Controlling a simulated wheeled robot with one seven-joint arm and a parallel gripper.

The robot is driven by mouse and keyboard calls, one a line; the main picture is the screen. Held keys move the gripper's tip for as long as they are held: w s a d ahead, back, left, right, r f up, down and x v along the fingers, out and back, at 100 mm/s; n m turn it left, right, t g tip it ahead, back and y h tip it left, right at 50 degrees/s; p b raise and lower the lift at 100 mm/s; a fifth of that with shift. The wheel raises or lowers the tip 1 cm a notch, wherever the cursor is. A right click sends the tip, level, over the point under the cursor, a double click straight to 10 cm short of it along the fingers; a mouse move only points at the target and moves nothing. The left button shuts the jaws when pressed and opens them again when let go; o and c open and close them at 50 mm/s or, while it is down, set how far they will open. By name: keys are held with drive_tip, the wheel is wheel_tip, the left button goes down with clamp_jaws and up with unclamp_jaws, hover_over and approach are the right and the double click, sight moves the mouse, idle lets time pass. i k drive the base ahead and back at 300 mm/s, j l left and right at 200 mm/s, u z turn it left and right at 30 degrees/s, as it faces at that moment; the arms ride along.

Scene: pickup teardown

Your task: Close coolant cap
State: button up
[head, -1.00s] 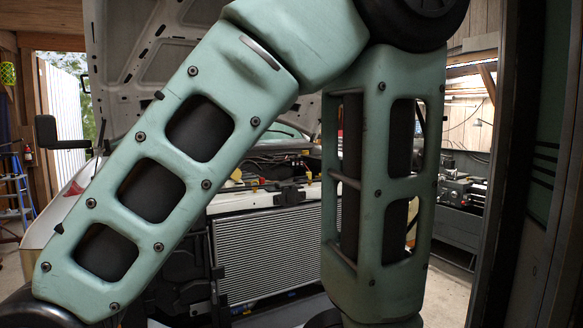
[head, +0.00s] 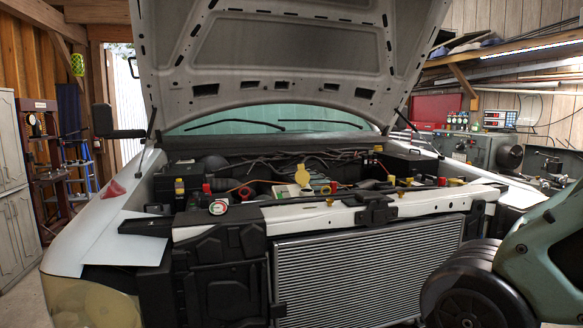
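The white pickup's engine bay is open in front of me, under the raised hood (head: 290,60). A round yellow cap (head: 303,176) stands up near the middle of the bay, behind the front crossbar. It looks tilted open, but it is small, and I cannot tell for sure that it is the coolant cap. A pale container top (head: 287,190) shows beside and below it. Smaller yellow and red caps sit elsewhere in the bay. My gripper is not in view; only mint-green and black parts of my arm show at the lower right.
A white crossbar (head: 335,213) with a black latch and a radiator (head: 365,270) form the truck's front. A round gauge (head: 218,207) sits on the crossbar's left part. A workbench with machines (head: 480,150) stands at the right, grey cabinets (head: 14,215) at the left.

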sight(301, 177)
drive_tip(key=i+j, duration=0.75)
